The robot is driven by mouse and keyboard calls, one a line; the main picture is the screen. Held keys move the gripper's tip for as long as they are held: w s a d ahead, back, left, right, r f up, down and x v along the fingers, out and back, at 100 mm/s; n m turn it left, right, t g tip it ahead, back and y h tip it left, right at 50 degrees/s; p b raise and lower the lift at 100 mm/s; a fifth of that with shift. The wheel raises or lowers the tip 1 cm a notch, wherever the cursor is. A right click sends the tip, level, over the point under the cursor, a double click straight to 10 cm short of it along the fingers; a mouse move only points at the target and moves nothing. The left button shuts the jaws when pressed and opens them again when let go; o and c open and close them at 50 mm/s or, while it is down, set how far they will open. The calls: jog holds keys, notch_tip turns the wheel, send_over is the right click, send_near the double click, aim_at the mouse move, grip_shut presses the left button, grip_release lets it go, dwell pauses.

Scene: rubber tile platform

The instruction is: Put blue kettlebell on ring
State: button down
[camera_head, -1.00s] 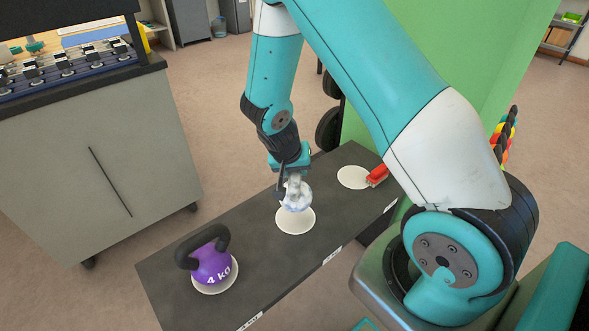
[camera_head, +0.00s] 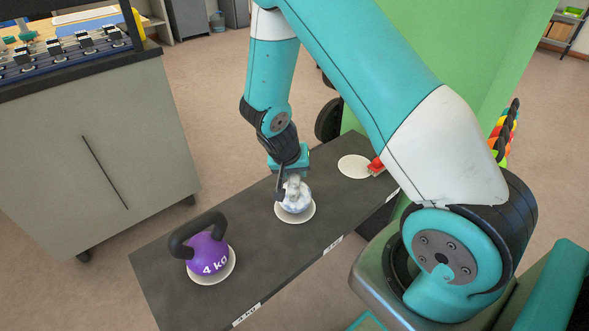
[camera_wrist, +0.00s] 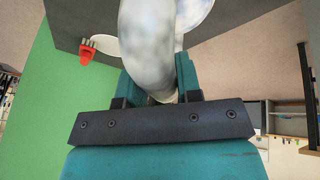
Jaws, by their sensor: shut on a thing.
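A pale blue and white mottled kettlebell (camera_head: 296,204) is at the middle white ring (camera_head: 311,216) on the dark platform (camera_head: 262,250). My gripper (camera_head: 291,180) is shut on its handle from above. The ring's rim shows around the kettlebell's lower edge. I cannot tell whether its base touches the ring. In the wrist view the kettlebell (camera_wrist: 150,45) fills the upper middle between the fingers (camera_wrist: 160,88), and it hides most of the pale discs behind it.
A purple 4 kg kettlebell (camera_head: 208,254) with a black handle stands on the left ring (camera_head: 226,274). The right ring (camera_head: 352,166) is empty, with a red object (camera_head: 376,166) beside it. A grey cabinet (camera_head: 90,160) stands at left and a green panel (camera_head: 470,50) behind.

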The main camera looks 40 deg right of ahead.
jog(key=shift+w+f, duration=0.1)
jog(key=shift+f, duration=0.1)
dwell(0.5)
jog(key=c, duration=0.7)
grip_release()
jog(key=shift+s+f+b, duration=0.2)
jog(key=shift+f+b, duration=0.05)
jog(key=shift+b, duration=0.05)
notch_tip(320, 180, up, 7)
jog(key=p, duration=0.6)
jog(key=shift+r, duration=0.2)
